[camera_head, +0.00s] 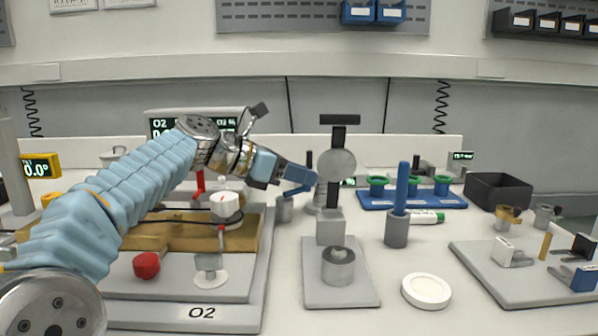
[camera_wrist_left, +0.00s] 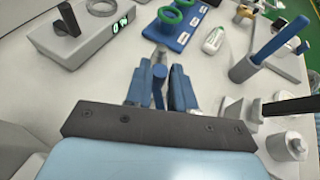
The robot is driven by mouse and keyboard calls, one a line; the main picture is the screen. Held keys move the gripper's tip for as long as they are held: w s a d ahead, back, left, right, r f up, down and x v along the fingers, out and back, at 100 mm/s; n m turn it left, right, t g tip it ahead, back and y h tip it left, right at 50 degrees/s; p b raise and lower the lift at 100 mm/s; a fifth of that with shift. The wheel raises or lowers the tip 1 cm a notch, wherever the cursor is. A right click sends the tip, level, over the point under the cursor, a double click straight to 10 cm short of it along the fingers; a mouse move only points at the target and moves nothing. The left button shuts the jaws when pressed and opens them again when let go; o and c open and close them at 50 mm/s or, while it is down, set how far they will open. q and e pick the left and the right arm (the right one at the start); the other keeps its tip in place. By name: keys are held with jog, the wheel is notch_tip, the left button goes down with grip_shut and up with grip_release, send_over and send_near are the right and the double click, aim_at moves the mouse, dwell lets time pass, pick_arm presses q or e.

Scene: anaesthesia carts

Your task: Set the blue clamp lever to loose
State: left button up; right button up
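My left gripper (camera_head: 300,177) reaches in from the left, above the bench, near a short grey post (camera_head: 284,209). A small blue lever (camera_head: 298,188) shows at its fingertips, tilted up to the right. In the left wrist view, the blue lever (camera_wrist_left: 159,84) stands between the two blue fingers of my left gripper (camera_wrist_left: 160,72). The fingers are apart, with narrow gaps beside the lever; contact is not clear. The lever's lower end and pivot are hidden. My right gripper is not in view.
A thin stand with a round grey disc (camera_head: 336,164) is just right of the gripper. A blue rod (camera_head: 402,185) stands upright in a grey holder (camera_head: 396,230). A blue rack (camera_head: 412,200) with green rings lies behind. A white round lid (camera_head: 426,290) lies in front.

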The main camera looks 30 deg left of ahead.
pick_arm(q)
jog(key=o, duration=0.3)
jog(key=shift+s+r, duration=0.1)
jog(key=p+v, duration=0.1)
jog(key=v, duration=1.1)
jog(key=shift+s+a+r, duration=0.1)
jog(key=shift+s+a, duration=0.1)
jog(key=shift+s, duration=0.05)
jog(key=shift+s+a+r+p, duration=0.15)
jog(key=shift+s+a+p, duration=0.15)
jog(key=shift+s, duration=0.1)
